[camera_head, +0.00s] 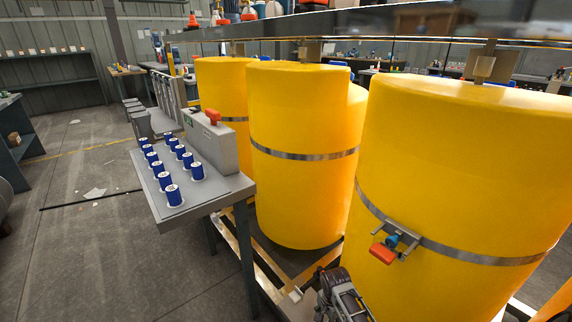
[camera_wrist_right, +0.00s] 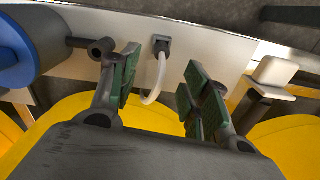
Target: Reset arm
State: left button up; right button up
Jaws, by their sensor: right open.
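My right gripper (camera_wrist_right: 158,95) fills the middle of the right wrist view. Its two fingers with green pads stand well apart, and nothing is between them. A pale panel with a dark socket (camera_wrist_right: 161,45) and a white hose lies beyond the fingers. In the head view a dark part of one of my arms (camera_head: 342,297) shows at the bottom edge, in front of the drums; its fingertips cannot be made out. My left gripper cannot be identified in either view.
Large yellow drums (camera_head: 300,190) with steel bands fill the centre and right. The nearest drum (camera_head: 460,180) carries a red-handled fitting (camera_head: 383,253). A grey table (camera_head: 222,191) at left holds several blue cups (camera_head: 173,195) and a grey box (camera_head: 208,146). Open floor (camera_head: 85,255) lies farther left.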

pick_arm(q)
jog(key=a+r+g+y, duration=0.2)
jog(key=a+r+y, duration=0.1)
jog(key=a+r, duration=0.5)
jog(key=shift+a+r+y+p, duration=0.3)
jog(key=shift+r+p, duration=0.05)
jog(key=shift+r, duration=0.3)
pick_arm(e)
jog(key=s+d+r+n+t, duration=0.1)
jog(key=s+d+r+n, duration=0.2)
jog(key=s+r+n, duration=0.4)
jog(key=s+d+r+n+t, duration=0.2)
jog(key=s+d+r+n, duration=0.2)
jog(key=s+r, duration=0.7)
jog(key=s+n, duration=0.2)
jog(key=shift+n, duration=0.4)
pick_arm(q)
jog(key=shift+w+f+p, duration=0.2)
jog(key=shift+f+p, duration=0.1)
jog(key=shift+p, duration=0.45)
pick_arm(e)
jog(key=shift+w+a+f, duration=0.1)
jog(key=shift+w+f, duration=0.2)
jog(key=shift+f, duration=0.05)
